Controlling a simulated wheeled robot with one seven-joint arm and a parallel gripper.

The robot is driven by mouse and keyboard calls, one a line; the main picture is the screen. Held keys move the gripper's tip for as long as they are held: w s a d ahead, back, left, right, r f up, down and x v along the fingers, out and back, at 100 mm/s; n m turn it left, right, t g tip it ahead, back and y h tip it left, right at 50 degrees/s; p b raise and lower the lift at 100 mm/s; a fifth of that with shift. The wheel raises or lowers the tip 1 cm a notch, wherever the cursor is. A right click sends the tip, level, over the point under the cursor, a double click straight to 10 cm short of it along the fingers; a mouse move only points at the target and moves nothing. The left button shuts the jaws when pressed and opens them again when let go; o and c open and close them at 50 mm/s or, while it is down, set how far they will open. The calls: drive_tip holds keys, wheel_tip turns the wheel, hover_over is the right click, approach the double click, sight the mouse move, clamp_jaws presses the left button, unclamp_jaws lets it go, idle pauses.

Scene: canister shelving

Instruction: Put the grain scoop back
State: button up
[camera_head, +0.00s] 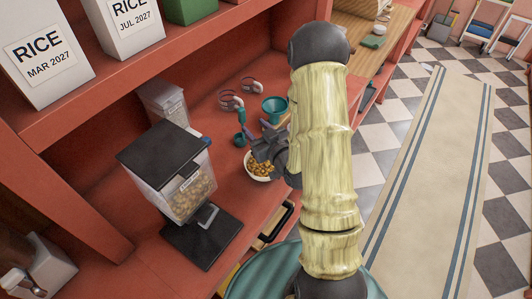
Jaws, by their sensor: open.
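A small teal tool that looks like the grain scoop (240,138) is on the red counter, just left of my gripper and behind the bowl. My gripper (262,152) is dark grey and open, low over the counter beside a white bowl (250,177) of yellow-brown grains or nuts. My arm hides part of the gripper and the counter to the right. I cannot tell whether the fingers touch the bowl. A clear dispenser (187,190) with a black lid and brown contents stands to the left on a black base.
A teal funnel (275,107) and metal clamp-like rings (230,100) are farther back. A clear canister (165,102) stands behind the dispenser. A black-handled item (277,222) lies near the counter edge. The rug aisle is clear.

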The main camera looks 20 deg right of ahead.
drive_tip(key=s+a+r+m+g+h, duration=0.1)
drive_tip(key=s+r+g+h, duration=0.1)
drive_tip(key=s+g, duration=0.5)
drive_tip(key=s+a+r+m+g+h, duration=0.1)
drive_tip(key=s+m+g+h, duration=0.1)
drive_tip(key=s+g, duration=0.4)
drive_tip(key=s, duration=0.5)
drive_tip(key=shift+a+r+g, duration=0.15)
drive_tip(key=shift+r+g, duration=0.25)
drive_tip(key=shift+c, duration=0.7)
drive_tip(key=shift+a, duration=0.1)
drive_tip(key=shift+a, duration=0.4)
drive_tip(key=shift+w, duration=0.1)
